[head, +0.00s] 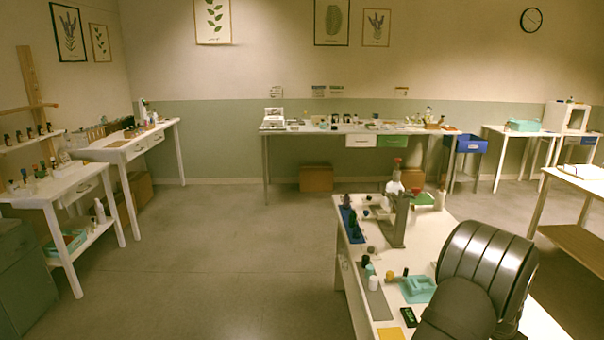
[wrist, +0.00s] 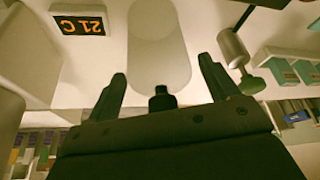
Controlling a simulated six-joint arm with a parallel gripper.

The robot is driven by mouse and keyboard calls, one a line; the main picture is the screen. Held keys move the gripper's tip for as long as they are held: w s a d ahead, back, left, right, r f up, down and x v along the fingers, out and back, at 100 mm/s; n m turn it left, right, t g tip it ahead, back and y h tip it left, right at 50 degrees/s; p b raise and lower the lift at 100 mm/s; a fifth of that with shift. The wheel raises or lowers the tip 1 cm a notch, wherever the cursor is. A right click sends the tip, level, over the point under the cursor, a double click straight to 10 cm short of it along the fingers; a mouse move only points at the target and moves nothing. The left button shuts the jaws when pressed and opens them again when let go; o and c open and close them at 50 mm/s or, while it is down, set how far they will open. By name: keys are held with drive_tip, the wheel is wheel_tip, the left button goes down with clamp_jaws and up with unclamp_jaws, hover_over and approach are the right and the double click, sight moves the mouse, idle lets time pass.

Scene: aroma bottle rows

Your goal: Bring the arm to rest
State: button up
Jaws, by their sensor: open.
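My arm (head: 488,262) shows in the head view as large grey rounded links over the right side of the near white workbench (head: 425,235). Its gripper end cannot be made out in that view. In the wrist view my gripper (wrist: 161,80) has its two dark fingers spread wide apart, with nothing visibly clamped between them. A small black knob-like piece (wrist: 162,98) shows between the finger bases; I cannot tell if it belongs to the gripper. A pale rounded cylinder (wrist: 158,45) lies beyond the fingertips, apart from them as far as I can tell.
The wrist view shows an upside-down display reading 21 C (wrist: 80,24) and a grey cylinder with a green end (wrist: 233,48). Open floor (head: 220,250) lies to the left.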

drive_tip(key=shift+f, duration=0.85)
drive_tip(key=v, duration=1.2)
drive_tip(key=x, duration=1.1)
drive_tip(key=shift+w+d+f, duration=0.15)
drive_tip(key=shift+d+f, duration=0.1)
wheel_tip(320, 180, up, 10)
drive_tip(key=shift+r, duration=0.25)
drive_tip(key=w+a+r+n+t+y, duration=0.1)
drive_tip(key=w+a+r+n+t, duration=0.15)
drive_tip(key=w+a+n, duration=0.6)
drive_tip(key=w+f, duration=0.1)
drive_tip(key=f, duration=0.2)
drive_tip(key=w+a+f+m, duration=0.1)
drive_tip(key=f, duration=0.3)
drive_tip(key=w+f+m, duration=0.1)
drive_tip(key=f, duration=0.3)
drive_tip(key=shift+a+f+g, duration=0.1)
drive_tip(key=shift+a+g, duration=0.2)
drive_tip(key=shift+g, duration=0.05)
drive_tip(key=shift+r, duration=0.4)
